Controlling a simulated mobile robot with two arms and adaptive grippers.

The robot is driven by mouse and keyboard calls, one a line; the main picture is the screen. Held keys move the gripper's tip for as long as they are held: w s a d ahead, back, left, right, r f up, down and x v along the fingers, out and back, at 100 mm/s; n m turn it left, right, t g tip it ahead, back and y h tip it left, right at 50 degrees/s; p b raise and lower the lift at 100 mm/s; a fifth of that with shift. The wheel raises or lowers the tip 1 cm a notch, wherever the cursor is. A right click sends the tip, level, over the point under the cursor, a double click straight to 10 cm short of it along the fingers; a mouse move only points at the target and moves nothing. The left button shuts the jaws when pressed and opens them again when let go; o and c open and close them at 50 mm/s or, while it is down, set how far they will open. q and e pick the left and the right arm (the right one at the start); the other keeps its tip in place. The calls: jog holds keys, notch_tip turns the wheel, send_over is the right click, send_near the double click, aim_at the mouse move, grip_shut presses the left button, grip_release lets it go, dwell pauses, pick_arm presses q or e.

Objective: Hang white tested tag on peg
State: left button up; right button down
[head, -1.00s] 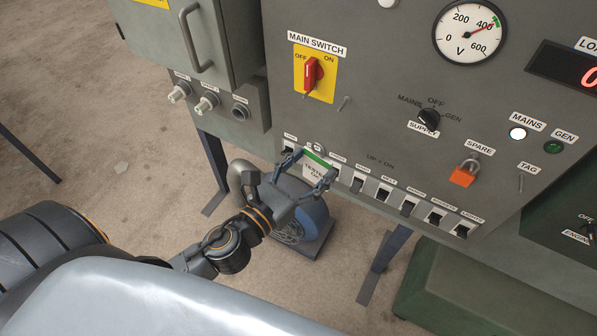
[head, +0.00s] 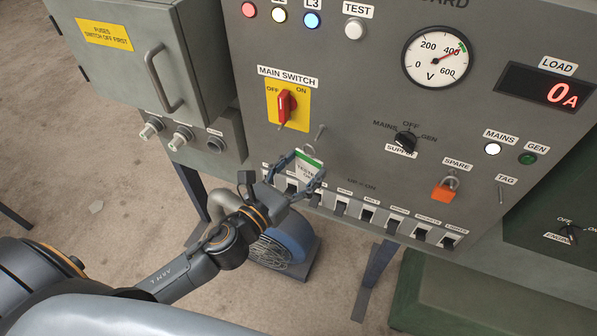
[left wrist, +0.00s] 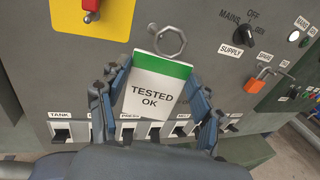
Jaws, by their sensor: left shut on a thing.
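The white tag (head: 307,168) has a green top band, reads "TESTED OK" in the left wrist view (left wrist: 152,92), and has a metal ring (left wrist: 170,41) at its top. My left gripper (head: 298,172) is shut on the tag, one finger at each side, in front of the grey panel, above the switch row. A thin peg (head: 320,132) sticks out just above and right of the ring. The ring appears apart from this peg; the depth gap is unclear. Another peg (head: 501,196) stands under the TAG label at the right. My right gripper is not in view.
Below the tag runs a row of black toggle switches (head: 367,214). The red main switch (head: 286,106) is up and left. The black supply knob (head: 405,142) and orange padlock (head: 444,190) are to the right. The panel between tag and padlock is mostly flat.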

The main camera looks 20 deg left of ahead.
aim_at(305, 161)
pick_arm(q)
jog(key=shift+x, duration=0.8)
jog(key=shift+w+a+f, duration=0.1)
jog(key=shift+w+a, duration=0.05)
jog(key=shift+w, duration=1.4)
jog(key=shift+w+f, duration=0.4)
jog(key=shift+w, duration=0.2)
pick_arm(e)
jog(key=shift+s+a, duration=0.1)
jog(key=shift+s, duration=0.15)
pick_arm(q)
jog(key=o, duration=1.1)
jog(key=shift+o, duration=0.2)
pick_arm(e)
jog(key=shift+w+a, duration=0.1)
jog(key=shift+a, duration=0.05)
